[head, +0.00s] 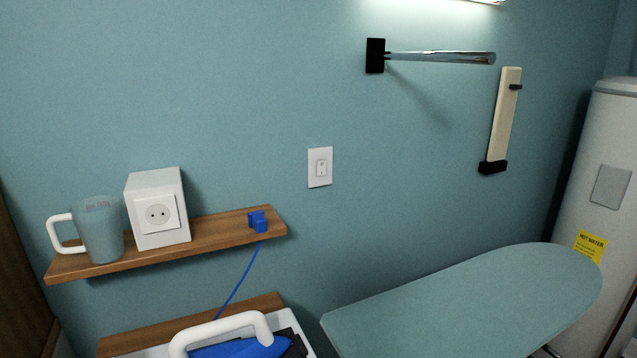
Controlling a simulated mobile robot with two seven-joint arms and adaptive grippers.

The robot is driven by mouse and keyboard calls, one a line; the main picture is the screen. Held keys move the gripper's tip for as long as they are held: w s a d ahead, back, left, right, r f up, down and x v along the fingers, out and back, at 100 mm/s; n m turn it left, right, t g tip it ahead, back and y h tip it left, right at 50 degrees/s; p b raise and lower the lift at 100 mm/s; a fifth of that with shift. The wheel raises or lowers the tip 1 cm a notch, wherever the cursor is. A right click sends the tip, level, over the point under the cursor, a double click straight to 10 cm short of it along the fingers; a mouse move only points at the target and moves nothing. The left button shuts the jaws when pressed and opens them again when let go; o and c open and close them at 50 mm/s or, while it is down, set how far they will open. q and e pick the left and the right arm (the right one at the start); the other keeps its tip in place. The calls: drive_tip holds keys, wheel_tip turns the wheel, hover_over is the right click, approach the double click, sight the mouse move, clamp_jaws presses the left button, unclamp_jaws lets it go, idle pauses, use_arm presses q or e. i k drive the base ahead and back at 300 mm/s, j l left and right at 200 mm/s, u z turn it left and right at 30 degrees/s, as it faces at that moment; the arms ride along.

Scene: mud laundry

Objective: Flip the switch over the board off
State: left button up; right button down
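A white wall switch (320,167) with a small rocker in its middle is mounted on the teal wall, left of and above the ironing board. Which way the rocker is set is too small to tell. The ironing board (470,300) has a grey-green top with its rounded end toward the right, and it stands below the switch. Neither of my grippers shows in the head view.
A wooden shelf (215,237) at left holds a mug (100,232), a white socket box (158,210) and a blue plug (258,221). An iron (240,348) sits below. A metal rod (440,57) juts from the wall. A water heater (605,150) stands at right.

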sight(320, 169)
drive_tip(key=i+l, duration=0.1)
drive_tip(key=l, duration=0.5)
drive_tip(key=u, duration=1.55)
